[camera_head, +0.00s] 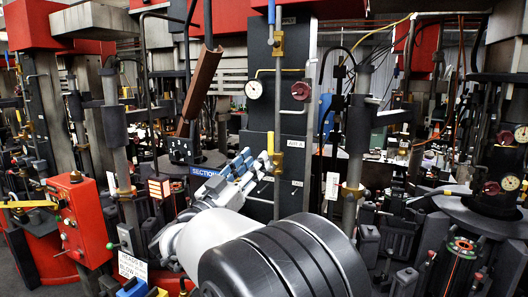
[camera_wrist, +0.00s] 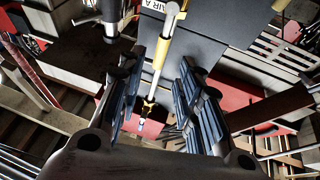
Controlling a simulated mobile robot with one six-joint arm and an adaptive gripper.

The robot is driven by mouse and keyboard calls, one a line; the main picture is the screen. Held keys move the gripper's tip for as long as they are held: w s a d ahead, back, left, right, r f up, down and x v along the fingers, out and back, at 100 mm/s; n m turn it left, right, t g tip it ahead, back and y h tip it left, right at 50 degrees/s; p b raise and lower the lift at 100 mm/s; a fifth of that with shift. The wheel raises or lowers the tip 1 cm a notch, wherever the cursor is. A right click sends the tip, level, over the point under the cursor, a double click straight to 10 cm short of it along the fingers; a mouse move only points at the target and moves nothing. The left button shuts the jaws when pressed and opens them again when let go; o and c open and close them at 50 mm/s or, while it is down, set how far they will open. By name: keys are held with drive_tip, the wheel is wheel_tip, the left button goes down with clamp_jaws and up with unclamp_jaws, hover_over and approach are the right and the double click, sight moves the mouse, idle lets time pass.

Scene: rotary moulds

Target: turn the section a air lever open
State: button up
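In the head view a brass valve (camera_head: 276,160) with a pale and yellow handle (camera_head: 270,142) is just right of the fingertips. My arm hides the area below.
Higher on the panel are a white gauge (camera_head: 254,89), a red round knob (camera_head: 300,90) and a brass valve (camera_head: 277,42) with a blue handle. A red control box (camera_head: 78,218) stands left. Upright pipes and machinery crowd both sides.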

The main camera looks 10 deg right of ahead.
drive_tip(key=v, duration=0.3)
drive_tip(key=shift+s, duration=0.1)
drive_tip(key=s+a+f+n+t+y, duration=0.1)
drive_tip(key=s+a+n+y, duration=0.3)
drive_tip(key=n+y, duration=1)
drive_tip(key=s+d+f+m+g+y, duration=0.1)
drive_tip(key=s+d+f+g, duration=0.2)
drive_tip(key=s+f, duration=0.4)
drive_tip(key=s+d+f+m+g, duration=0.2)
drive_tip(key=s+f, duration=0.5)
drive_tip(key=s, duration=0.8)
drive_tip(key=s+d+f+m+g+y, duration=0.1)
drive_tip(key=s+d+f+g, duration=0.3)
drive_tip(key=s, duration=0.7)
wheel_tip(320, 180, down, 3)
drive_tip(key=shift+r+g+y, duration=0.1)
drive_tip(key=shift+g+y, duration=0.2)
drive_tip(key=shift+g, duration=0.9)
